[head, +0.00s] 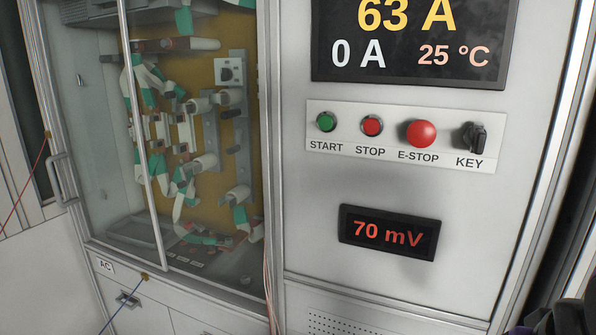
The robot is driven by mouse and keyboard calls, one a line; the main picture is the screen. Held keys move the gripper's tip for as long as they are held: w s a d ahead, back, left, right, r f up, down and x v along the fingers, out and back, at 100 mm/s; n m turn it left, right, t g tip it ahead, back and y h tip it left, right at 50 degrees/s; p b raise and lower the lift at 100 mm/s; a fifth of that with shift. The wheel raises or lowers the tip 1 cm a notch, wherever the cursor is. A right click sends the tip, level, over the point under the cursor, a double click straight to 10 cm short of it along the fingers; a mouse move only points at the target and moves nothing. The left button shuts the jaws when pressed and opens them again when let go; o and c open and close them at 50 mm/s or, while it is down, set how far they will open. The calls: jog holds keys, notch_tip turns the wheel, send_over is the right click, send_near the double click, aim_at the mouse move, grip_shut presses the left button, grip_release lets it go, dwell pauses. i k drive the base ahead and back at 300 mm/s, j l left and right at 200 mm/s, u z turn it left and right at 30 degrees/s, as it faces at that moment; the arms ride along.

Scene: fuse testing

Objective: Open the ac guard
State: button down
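The AC guard (100,155) is a clear framed pane on the front of the cabinet at the left of the head view. Its grey handle (62,180) is on the left side of the frame. A slanted metal upright (146,150) crosses the front of the bay. I cannot tell whether the space to its right is open or glazed. An "AC" label (105,266) is on the sill below. Behind the pane, green and white fittings sit on a yellow board (205,110). My gripper is not in view.
To the right, a panel (310,215) carries a display (410,40), START (326,122), STOP (372,125), E-STOP (421,133), a key switch (473,137) and a 70 mV meter (389,234). Thin red (24,185) and blue (122,305) lines run near the guard. A dark shape fills the lower right corner.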

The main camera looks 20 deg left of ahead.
aim_at(124, 27)
jog(key=j, duration=1.15)
jog(key=i+j, duration=0.15)
jog(key=j, duration=2.5)
jog(key=i+j+z, duration=0.1)
jog(key=j, duration=0.25)
jog(key=i+z, duration=0.15)
jog(key=k+l+u, duration=0.15)
jog(key=k+j, duration=0.1)
jog(key=j, duration=0.4)
jog(key=u, duration=0.05)
